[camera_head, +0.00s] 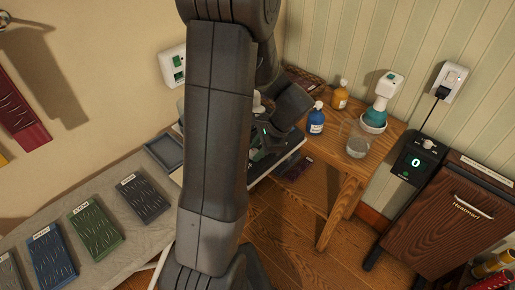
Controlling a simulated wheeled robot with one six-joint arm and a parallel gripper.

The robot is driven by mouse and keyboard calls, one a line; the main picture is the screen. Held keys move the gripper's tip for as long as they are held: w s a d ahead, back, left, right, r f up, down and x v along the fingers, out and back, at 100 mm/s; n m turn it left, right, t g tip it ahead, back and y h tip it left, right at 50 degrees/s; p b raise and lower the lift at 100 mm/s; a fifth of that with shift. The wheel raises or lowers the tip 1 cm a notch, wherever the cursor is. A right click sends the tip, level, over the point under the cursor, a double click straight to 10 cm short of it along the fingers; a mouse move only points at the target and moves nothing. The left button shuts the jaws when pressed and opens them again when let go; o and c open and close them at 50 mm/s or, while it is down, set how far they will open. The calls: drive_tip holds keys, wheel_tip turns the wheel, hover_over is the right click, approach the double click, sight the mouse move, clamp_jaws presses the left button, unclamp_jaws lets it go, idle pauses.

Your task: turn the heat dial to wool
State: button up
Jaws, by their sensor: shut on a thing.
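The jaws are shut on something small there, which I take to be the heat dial. The dial itself, its marks and its pointer cannot be made out in this view.
Dark, green and blue folded fabrics (95,230) lie along the grey board at left. A wooden bench (345,178) holds blue (316,122) and amber bottles, a glass jug (357,140) and a white-green sprayer. A wood-fronted trouser press (450,215) stands at right, its display reading 0.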

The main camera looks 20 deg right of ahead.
drive_tip(key=o, duration=1)
drive_tip(key=shift+c, duration=0.2)
drive_tip(key=shift+r, duration=0.1)
drive_tip(key=v, duration=1.3)
drive_tip(key=shift+d+r+b, duration=0.2)
drive_tip(key=shift+r+b, duration=0.1)
drive_tip(key=shift+b, duration=0.05)
drive_tip(key=x, duration=1.4)
drive_tip(key=shift+s+p, duration=0.15)
drive_tip(key=shift+p, duration=0.15)
drive_tip(key=shift+r, duration=0.15)
